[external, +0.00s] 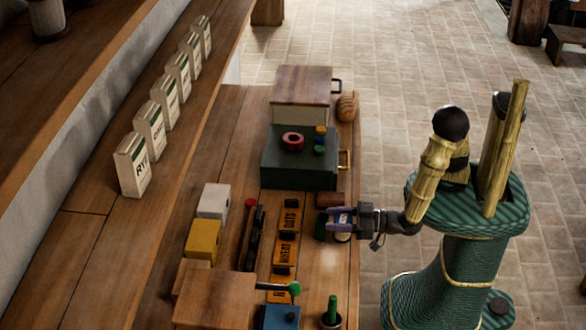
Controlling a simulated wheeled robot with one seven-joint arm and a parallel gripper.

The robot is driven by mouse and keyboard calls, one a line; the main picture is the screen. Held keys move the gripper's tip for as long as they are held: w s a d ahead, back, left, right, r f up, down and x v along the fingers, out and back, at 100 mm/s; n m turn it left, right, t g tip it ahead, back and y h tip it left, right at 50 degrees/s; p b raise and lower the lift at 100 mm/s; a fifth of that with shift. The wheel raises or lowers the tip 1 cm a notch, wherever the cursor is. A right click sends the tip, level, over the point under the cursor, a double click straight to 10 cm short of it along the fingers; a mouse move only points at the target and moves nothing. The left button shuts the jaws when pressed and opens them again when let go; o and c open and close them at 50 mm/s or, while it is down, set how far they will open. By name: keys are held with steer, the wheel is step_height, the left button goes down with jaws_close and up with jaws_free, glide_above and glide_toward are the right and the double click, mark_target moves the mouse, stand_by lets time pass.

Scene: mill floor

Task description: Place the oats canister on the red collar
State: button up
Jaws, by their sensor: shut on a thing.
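The red collar (292,141) is a thick red ring lying flat on top of a dark green box (300,173) at the back of the bench. My gripper (334,217) is low over the bench's right edge, in front of that box and apart from the collar. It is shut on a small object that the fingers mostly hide. I take this to be the oats canister, but no lettering on it is readable. A dark green piece (321,227) shows at the fingertips. I cannot tell whether it is part of the held object.
Small coloured blocks (320,140) stand beside the collar. A wooden-topped box (302,84) and a brown ribbed object (346,107) are behind.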

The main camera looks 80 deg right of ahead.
steer(key=w+d+r+m+g+h+p, duration=0.1)
steer(key=w+d+r+m+h+p, duration=0.15)
steer(key=w+d+r+h, duration=0.6)
steer(key=w+d+f+m+g+h+p, duration=0.15)
steer(key=w+d+m, duration=0.35)
steer(key=d, duration=0.8)
steer(key=w+d+r+m+g+h+p, duration=0.1)
steer(key=d+r+g, duration=0.1)
steer(key=d, duration=0.5)
steer(key=w+d+r+m+g+h, duration=0.1)
steer(key=d+r+h, duration=0.1)
steer(key=d, duration=0.6)
steer(key=w+d+r+m+g+h+p, duration=0.1)
steer(key=d+r+m+g+h, duration=0.1)
steer(key=d, duration=0.6)
steer(key=shift+w+r+g+p, duration=0.25)
steer(key=shift+w+g+p, duration=0.1)
steer(key=shift+w, duration=0.05)
steer(key=shift+d, duration=0.1)
glide_above(291, 135)
steer(key=shift+f+p, duration=0.3)
steer(key=shift+f, duration=2.6)
steer(key=shift+f+p, duration=0.3)
steer(key=shift+f, duration=1.8)
